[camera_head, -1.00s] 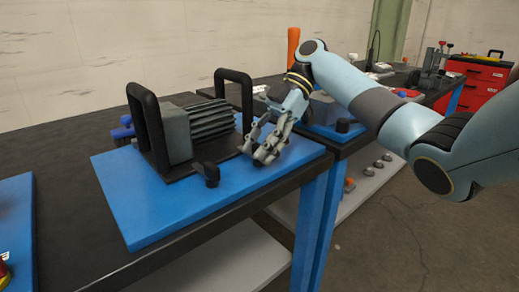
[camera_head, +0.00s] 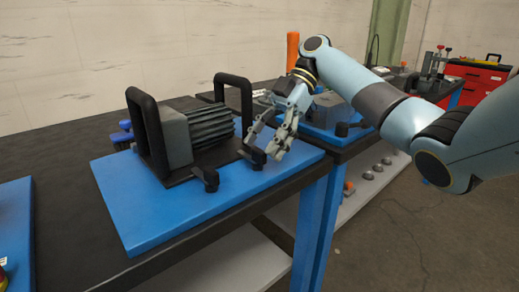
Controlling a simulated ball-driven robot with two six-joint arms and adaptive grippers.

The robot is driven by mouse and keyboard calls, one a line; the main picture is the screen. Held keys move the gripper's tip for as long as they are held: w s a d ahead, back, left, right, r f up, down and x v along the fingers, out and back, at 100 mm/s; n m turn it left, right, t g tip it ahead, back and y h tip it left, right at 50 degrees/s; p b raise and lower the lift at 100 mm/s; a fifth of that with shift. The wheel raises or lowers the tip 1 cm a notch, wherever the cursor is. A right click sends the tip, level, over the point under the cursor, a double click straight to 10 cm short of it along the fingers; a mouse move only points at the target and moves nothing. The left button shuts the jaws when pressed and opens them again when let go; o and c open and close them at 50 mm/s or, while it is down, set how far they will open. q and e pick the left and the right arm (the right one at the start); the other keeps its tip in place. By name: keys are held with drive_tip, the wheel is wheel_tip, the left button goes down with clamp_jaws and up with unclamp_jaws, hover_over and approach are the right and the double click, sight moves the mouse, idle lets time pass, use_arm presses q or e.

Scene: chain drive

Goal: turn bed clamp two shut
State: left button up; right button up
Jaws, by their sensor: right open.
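A grey finned motor block (camera_head: 196,130) with two black upright handles sits on a blue board (camera_head: 160,218). A black bed clamp (camera_head: 208,178) is at its front edge. A second black bed clamp (camera_head: 252,155) is further right, at the block's right front corner. The frames show no label telling which is clamp two. My right gripper (camera_head: 260,147) is open, with its fingers pointing down around or just over the right-hand clamp; whether they touch it I cannot tell. My left gripper is not in view.
Blue parts (camera_head: 122,135) lie behind the block's left side. An orange cylinder (camera_head: 293,50) stands behind my right arm. Another blue board (camera_head: 15,225) is at the left edge. The front of the main board is clear.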

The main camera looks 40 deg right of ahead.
drive_tip(key=v, duration=0.5)
drive_tip(key=shift+d, duration=0.1)
drive_tip(key=shift+s, duration=0.1)
idle(0.3)
